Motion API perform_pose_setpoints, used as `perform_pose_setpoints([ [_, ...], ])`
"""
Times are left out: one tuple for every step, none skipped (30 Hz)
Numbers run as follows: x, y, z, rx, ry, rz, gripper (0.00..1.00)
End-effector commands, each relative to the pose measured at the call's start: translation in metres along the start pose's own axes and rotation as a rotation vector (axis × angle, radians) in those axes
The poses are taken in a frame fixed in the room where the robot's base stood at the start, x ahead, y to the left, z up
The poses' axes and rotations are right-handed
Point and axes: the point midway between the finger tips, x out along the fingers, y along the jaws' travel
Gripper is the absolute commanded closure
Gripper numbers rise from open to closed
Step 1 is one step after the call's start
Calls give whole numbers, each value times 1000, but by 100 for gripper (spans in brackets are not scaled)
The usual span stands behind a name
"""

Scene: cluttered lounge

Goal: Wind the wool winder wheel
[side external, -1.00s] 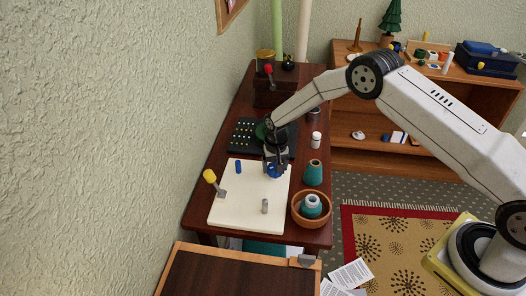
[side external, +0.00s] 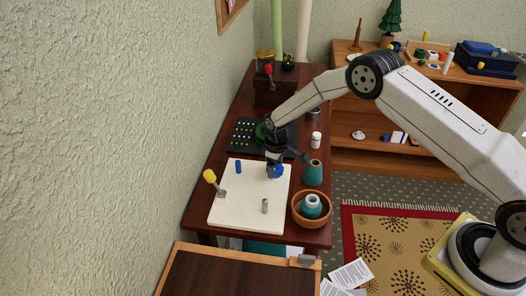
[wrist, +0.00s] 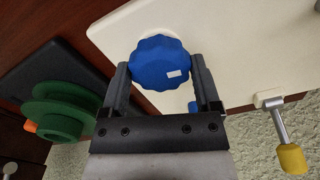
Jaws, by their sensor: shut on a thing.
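A blue scalloped knob-like wheel (side external: 279,171) stands at the right part of a white board (side external: 235,208) on the dark wooden table. In the wrist view the blue wheel (wrist: 160,60) has a small white label on its face. My gripper (side external: 275,170) points down over the board and is shut on the blue wheel, with one finger on each side of its rim. I cannot tell for sure that this is the wool winder's wheel.
The board also carries a yellow-tipped lever (side external: 210,176), a blue peg (side external: 238,166) and a grey peg (side external: 265,206). A teal cone (side external: 313,173) and a brown bowl (side external: 308,216) stand to the right. A green spool (wrist: 62,112) sits by the black panel (side external: 243,137).

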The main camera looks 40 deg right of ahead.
Motion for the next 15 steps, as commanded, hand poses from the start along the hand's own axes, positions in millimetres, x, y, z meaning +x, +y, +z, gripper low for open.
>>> perform_pose_setpoints([
  [0, 0, 0, -26, 0, 0, 79],
  [0, 0, 0, -41, 0, 0, 79],
  [0, 0, 0, -60, 0, 0, 79],
  [0, 0, 0, -72, 0, 0, 79],
  [0, 0, 0, -83, 0, 0, 79],
  [0, 0, 0, -96, 0, 0, 79],
  [0, 0, 0, -103, 0, 0, 79],
  [0, 0, 0, -110, 0, 0, 79],
  [0, 0, 0, -118, 0, 0, 79],
  [0, 0, 0, -122, 0, 0, 79],
  [0, 0, 0, -126, 0, 0, 79],
  [0, 0, 0, -129, 0, 0, 79],
  [0, 0, 0, -131, 0, 0, 79],
  [0, 0, 0, -132, 0, 0, 79],
  [0, 0, 0, -133, 0, 0, 79],
])
